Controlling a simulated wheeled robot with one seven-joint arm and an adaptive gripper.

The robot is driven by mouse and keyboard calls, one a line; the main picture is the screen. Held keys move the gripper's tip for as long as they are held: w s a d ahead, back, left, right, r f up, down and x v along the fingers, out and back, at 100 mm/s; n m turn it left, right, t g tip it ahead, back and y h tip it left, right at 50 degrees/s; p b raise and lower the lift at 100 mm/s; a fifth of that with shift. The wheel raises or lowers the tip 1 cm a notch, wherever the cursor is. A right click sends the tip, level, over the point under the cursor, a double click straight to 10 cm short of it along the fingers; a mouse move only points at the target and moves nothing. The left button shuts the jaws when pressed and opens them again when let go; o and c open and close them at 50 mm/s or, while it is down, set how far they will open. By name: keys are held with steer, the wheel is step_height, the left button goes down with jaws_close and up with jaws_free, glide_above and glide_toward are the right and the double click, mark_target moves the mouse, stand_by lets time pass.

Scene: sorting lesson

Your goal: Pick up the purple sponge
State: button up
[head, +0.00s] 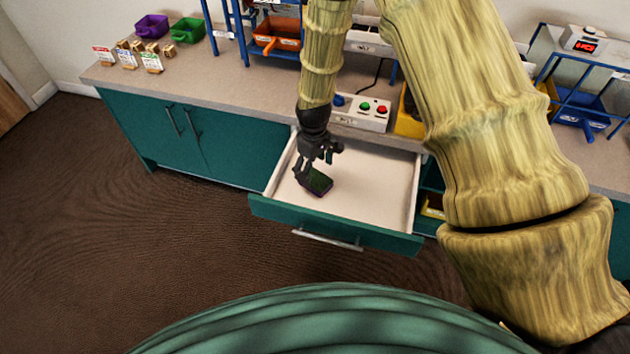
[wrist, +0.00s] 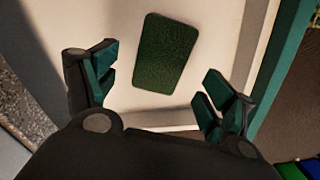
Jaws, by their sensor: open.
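The sponge (head: 316,182) lies flat in an open drawer (head: 372,196), with a dark green top and a purple edge in the head view. In the wrist view the sponge (wrist: 166,53) shows only its dark green top face. My gripper (head: 318,162) is over the drawer, just above the sponge, partly covering it in the head view. In the wrist view my gripper (wrist: 158,88) is open, with one finger to each side of the sponge and apart from it. Nothing is between the fingertips.
The drawer's teal front (head: 335,226) and side walls surround the sponge. The counter (head: 230,80) above holds a button box (head: 362,111), a purple bin (head: 152,26), a green bin (head: 187,31) and an orange bin (head: 277,34). The rest of the drawer is empty.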

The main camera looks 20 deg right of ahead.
mark_target(315, 178)
steer(key=f, duration=0.3)
steer(key=shift+s+d+f+p, duration=0.1)
steer(key=shift+s+f+p, duration=0.15)
steer(key=shift+p, duration=0.1)
steer(key=shift+f, duration=0.8)
steer(key=shift+c, duration=0.2)
steer(key=c, duration=0.8)
steer(key=shift+o, duration=0.2)
steer(key=shift+r, duration=0.1)
steer(key=shift+r, duration=0.55)
step_height(315, 178, up, 2)
steer(key=shift+r+b, duration=0.1)
steer(key=shift+b, duration=0.2)
steer(key=s+d, duration=0.3)
steer(key=s, duration=0.1)
steer(key=s+d+r+b, duration=0.1)
steer(key=s+d, duration=0.2)
steer(key=d, duration=0.1)
steer(key=s+d, duration=0.4)
steer(key=shift+s+r+b, duration=0.25)
steer(key=shift+s+b, duration=0.05)
steer(key=shift+s, duration=0.05)
